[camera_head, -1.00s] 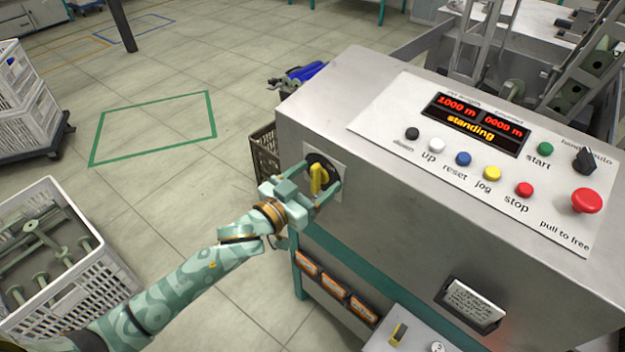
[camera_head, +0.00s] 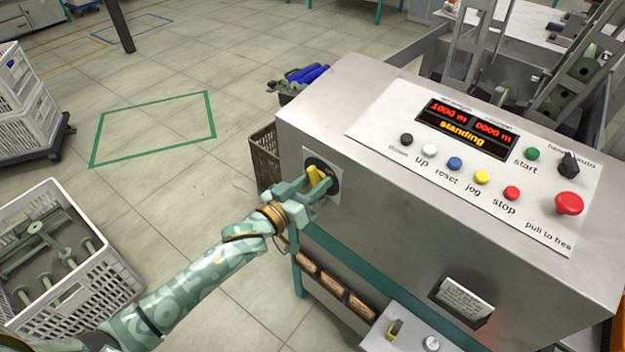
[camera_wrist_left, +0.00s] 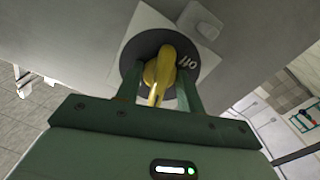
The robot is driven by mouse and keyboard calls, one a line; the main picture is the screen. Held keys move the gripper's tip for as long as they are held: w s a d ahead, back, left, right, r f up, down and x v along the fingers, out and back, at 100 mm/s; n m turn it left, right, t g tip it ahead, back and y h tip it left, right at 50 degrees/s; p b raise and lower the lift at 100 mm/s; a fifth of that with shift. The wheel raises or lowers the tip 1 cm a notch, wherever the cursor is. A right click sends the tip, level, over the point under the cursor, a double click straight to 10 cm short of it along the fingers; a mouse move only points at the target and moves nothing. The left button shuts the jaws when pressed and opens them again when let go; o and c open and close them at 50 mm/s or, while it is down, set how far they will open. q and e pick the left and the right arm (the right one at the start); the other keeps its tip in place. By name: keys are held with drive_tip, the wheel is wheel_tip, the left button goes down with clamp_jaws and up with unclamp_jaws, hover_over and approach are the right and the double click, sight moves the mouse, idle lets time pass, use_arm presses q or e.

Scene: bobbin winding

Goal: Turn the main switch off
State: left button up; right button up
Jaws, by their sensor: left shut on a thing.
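The main switch has a yellow handle (camera_head: 315,175) on a round black plate (camera_head: 333,182), set in the left end of the grey machine cabinet (camera_head: 400,215). In the left wrist view the yellow handle (camera_wrist_left: 160,74) sits tilted between my fingers, and the white word "off" shows on the black plate (camera_wrist_left: 188,58) to its right. My left gripper (camera_head: 318,184) is at the switch, shut on the handle. It also shows in the left wrist view (camera_wrist_left: 160,85). My right gripper is not in view.
A white crate of bobbins (camera_head: 110,275) stands on the floor at the left. Floor inside the green outline (camera_head: 150,130) is clear.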

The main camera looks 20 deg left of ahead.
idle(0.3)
use_arm(q)
drive_tip(key=shift+r+n+p, duration=0.2)
drive_tip(key=shift+n+p, duration=0.4)
drive_tip(key=shift+n, duration=0.1)
drive_tip(key=shift+n+p, duration=0.65)
drive_tip(key=shift+n, duration=0.35)
drive_tip(key=shift+f, duration=0.2)
